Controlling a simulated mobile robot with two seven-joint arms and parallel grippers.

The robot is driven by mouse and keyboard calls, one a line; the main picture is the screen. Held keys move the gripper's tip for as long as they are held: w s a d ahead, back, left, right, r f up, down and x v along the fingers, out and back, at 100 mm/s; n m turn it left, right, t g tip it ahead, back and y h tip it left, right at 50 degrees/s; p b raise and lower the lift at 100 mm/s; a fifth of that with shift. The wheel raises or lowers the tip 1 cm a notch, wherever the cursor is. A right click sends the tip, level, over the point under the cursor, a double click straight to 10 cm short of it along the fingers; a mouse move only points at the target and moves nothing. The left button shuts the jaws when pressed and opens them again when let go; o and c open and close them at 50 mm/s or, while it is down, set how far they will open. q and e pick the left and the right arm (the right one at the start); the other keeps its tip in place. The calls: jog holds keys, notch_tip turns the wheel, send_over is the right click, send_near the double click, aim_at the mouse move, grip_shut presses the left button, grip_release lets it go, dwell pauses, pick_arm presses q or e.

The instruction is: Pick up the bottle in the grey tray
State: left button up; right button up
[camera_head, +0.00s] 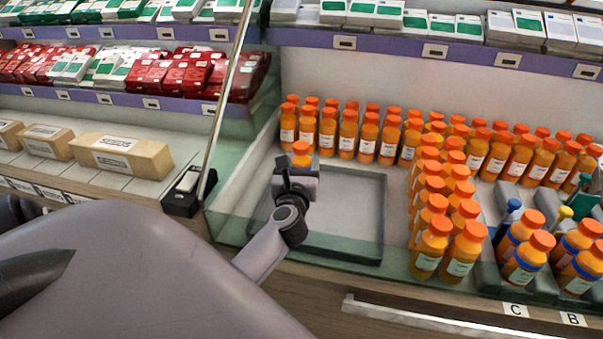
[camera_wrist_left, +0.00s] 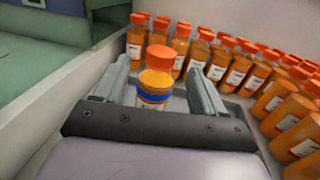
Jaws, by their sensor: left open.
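An orange bottle with an orange cap (camera_head: 301,149) stands upright in the grey tray (camera_head: 370,215), near its back left, partly hidden behind my gripper in the head view. In the left wrist view the bottle (camera_wrist_left: 155,80) shows a blue band and stands between and just beyond the two fingers. My left gripper (camera_head: 297,170) is open in front of the bottle; its fingers also show in the left wrist view (camera_wrist_left: 158,85), one on each side, with gaps to the bottle. The rest of the tray is empty. My right gripper is not in view.
Rows of orange bottles (camera_head: 388,142) stand behind the tray, and more (camera_head: 434,246) stand to its right. A glass panel (camera_head: 232,170) borders the left side. Shelves with boxes (camera_head: 120,155) are at the left. Grey bins with bottles (camera_head: 532,250) are at the right.

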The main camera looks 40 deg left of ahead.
aim_at(300, 150)
pick_arm(q)
jog(key=x, duration=0.6)
jog(key=shift+d+r+b, duration=0.1)
jog(key=shift+r+b, duration=0.2)
jog(key=shift+r, duration=0.05)
grip_shut()
